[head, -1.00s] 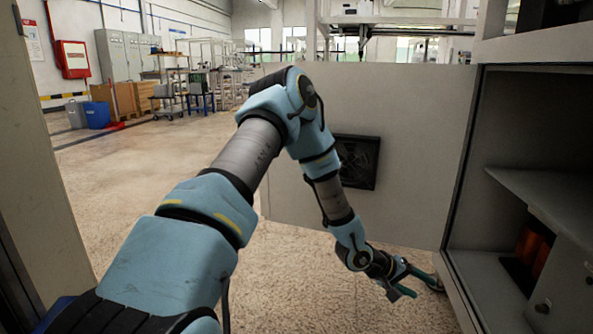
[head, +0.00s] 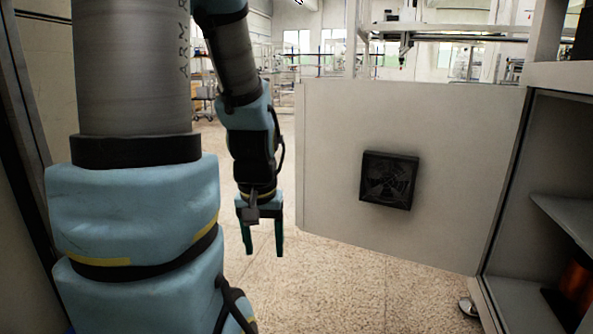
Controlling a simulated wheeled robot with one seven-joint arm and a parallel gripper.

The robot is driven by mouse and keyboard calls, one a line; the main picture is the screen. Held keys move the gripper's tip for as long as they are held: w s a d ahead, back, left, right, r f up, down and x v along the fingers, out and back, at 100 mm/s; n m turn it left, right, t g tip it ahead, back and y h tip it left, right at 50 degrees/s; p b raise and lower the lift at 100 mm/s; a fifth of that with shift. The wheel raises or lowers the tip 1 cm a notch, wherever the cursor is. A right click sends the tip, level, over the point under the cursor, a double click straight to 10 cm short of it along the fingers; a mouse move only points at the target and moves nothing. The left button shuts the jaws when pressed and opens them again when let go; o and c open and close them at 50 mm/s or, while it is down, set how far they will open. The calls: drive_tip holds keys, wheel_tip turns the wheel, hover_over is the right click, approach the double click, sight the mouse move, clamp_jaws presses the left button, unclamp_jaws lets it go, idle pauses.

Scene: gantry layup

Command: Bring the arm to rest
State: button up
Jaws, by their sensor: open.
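My gripper (head: 262,238) hangs in the left middle of the head view and points down, with its two green fingers apart and nothing between them. It is left of the open cabinet door and clear of it, above the speckled floor. My arm rises up the left side of the view, and its upper bend is cut off by the top edge.
A grey cabinet door (head: 330,185) with a black fan vent (head: 389,180) stands open right of my gripper. The open cabinet (head: 555,165) with a shelf (head: 570,217) and a copper-coloured part (head: 577,282) is at the right. Speckled floor (head: 345,285) lies free below the door.

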wheel_tip(320, 180, up, 38)
drive_tip(key=p, duration=3.8)
drive_tip(key=shift+s+r, duration=0.15)
drive_tip(key=shift+a, duration=0.1)
drive_tip(key=shift+c, duration=0.4)
